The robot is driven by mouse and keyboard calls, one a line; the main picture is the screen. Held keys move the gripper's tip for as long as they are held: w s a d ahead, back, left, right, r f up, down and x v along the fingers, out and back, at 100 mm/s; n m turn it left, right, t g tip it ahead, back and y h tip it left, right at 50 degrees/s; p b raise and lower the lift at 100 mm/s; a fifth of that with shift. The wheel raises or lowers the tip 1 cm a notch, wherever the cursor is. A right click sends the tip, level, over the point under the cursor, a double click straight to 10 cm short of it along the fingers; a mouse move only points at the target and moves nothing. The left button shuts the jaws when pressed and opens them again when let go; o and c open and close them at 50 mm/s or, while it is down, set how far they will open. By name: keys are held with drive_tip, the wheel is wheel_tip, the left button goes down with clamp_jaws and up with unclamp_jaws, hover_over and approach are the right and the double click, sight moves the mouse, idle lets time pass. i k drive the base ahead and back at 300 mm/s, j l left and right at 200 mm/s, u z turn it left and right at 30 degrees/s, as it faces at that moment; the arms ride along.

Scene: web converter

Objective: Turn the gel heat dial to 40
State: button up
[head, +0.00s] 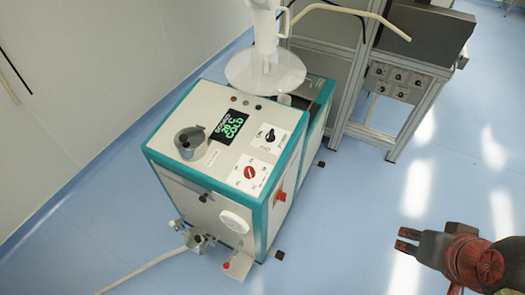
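A white and teal machine (200,205) stands left of centre, with a dark display (231,127) on its sloped top. The display's green text seems to read 30 C and COLD, with a smaller line above. Right of the display is a black knob (270,136) on a white plate. Nearer to me is a red knob (249,172) on another white plate. The plate lettering is too small to tell which is the gel heat dial. My gripper (406,240) is at the lower right, fingers apart and empty, pointing left. It is well clear of the machine.
A lidded metal pot (190,140) sits left on the machine top. A white disc (265,72) on a column stands behind. A red button (281,196) is on the right side. A metal frame with a control box (396,82) stands behind right. Blue floor (345,225) is clear between gripper and machine.

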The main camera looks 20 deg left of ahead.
sight(249, 173)
drive_tip(key=u, duration=1.45)
